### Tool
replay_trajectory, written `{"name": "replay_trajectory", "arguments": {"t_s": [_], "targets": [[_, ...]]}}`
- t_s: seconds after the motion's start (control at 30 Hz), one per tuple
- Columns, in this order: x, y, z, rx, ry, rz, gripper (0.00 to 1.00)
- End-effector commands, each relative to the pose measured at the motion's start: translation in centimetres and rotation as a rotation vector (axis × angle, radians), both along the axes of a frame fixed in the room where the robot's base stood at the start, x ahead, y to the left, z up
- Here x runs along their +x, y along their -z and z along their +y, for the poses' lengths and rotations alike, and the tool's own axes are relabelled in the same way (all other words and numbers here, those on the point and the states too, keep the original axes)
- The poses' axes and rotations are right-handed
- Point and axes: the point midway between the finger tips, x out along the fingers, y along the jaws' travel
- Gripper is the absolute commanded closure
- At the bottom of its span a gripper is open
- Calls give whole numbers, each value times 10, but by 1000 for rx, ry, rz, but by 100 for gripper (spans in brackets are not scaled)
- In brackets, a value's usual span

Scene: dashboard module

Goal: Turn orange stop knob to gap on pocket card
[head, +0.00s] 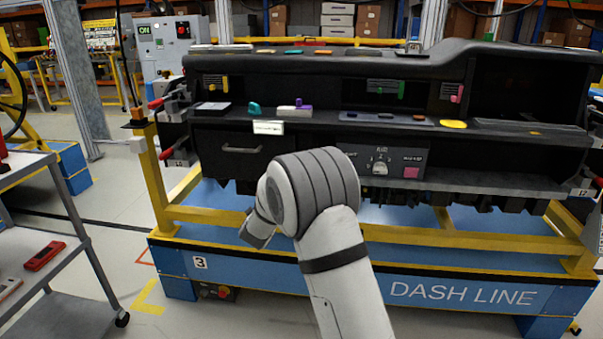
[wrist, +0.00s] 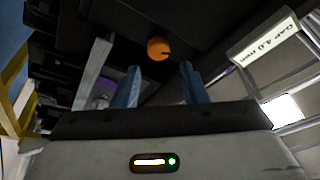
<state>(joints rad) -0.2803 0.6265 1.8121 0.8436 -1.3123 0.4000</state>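In the wrist view the orange stop knob (wrist: 158,48) shows as a small round knob against dark panelling, with a dark mark at its right side. My gripper (wrist: 160,70) is open, its two blue fingers pointing toward the knob. The knob lies just beyond the fingertips, between them in the picture; no contact shows. The white pocket card (wrist: 264,40) at the upper right reads "GAP 4.0 mm". In the head view the knob is not visible, and my arm covers the area in front of the dashboard.
The black dashboard (head: 470,184) sits on a yellow and blue stand (head: 400,291). A white label (head: 268,127) shows on its shelf edge, above a drawer handle (head: 241,149). A dial panel (head: 380,167) is to the right. A grey cart (head: 75,265) stands at left.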

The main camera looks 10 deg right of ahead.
Motion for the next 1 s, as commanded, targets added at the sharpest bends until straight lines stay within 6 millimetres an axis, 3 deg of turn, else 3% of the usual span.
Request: {"name": "replay_trajectory", "arguments": {"t_s": [0.17,0.6,0.93,1.0], "targets": [[9,2,-7,-1,24,-27,61],[59,-13,-38,-1,19,-24,61],[63,-15,-40,-2,19,-23,61],[63,-15,-40,-3,18,-24,66]]}}
